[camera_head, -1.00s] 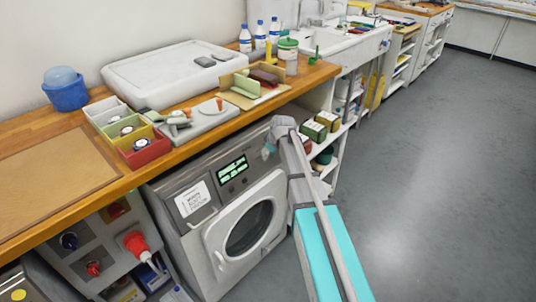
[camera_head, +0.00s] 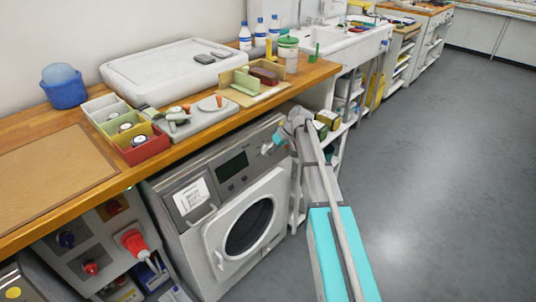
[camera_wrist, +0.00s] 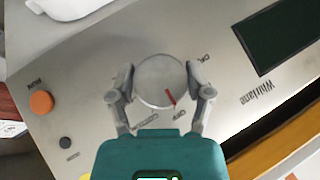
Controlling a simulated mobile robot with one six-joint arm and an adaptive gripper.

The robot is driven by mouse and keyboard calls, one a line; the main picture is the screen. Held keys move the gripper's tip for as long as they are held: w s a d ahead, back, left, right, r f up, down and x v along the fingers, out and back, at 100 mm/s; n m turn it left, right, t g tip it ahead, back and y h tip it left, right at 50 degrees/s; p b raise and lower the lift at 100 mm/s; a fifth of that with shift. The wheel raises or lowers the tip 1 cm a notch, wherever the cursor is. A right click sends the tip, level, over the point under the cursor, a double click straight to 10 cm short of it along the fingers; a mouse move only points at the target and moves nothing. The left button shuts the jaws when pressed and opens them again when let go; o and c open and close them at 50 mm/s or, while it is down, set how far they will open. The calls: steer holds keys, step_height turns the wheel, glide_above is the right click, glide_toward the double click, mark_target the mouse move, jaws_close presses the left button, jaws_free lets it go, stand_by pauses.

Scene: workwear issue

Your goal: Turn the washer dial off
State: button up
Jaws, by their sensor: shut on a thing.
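The washer (camera_head: 235,225) stands under the wooden worktop, its round door shut. In the wrist view its dial (camera_wrist: 152,72) is a round grey knob on the sloped panel. The dial's red mark (camera_wrist: 170,97) points at a label reading OFF; another label, seemingly ON, sits at its upper right. My gripper (camera_wrist: 160,84) is shut on the dial, one finger on each side. In the head view my gripper (camera_head: 277,140) is at the panel's right end and hides most of the dial. The washer's display (camera_head: 232,165) is dark.
An orange button (camera_wrist: 41,102) and a small dark button (camera_wrist: 65,143) lie left of the dial in the wrist view. The worktop (camera_head: 60,215) overhangs the washer, with bins and a tray on it. Open grey floor (camera_head: 430,180) lies to the right.

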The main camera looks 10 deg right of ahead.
steer(key=shift+s+m+y, duration=0.1)
steer(key=shift+m+y, duration=0.2)
steer(key=shift+y, duration=0.2)
steer(key=o, duration=1.1)
steer(key=shift+o, duration=0.2)
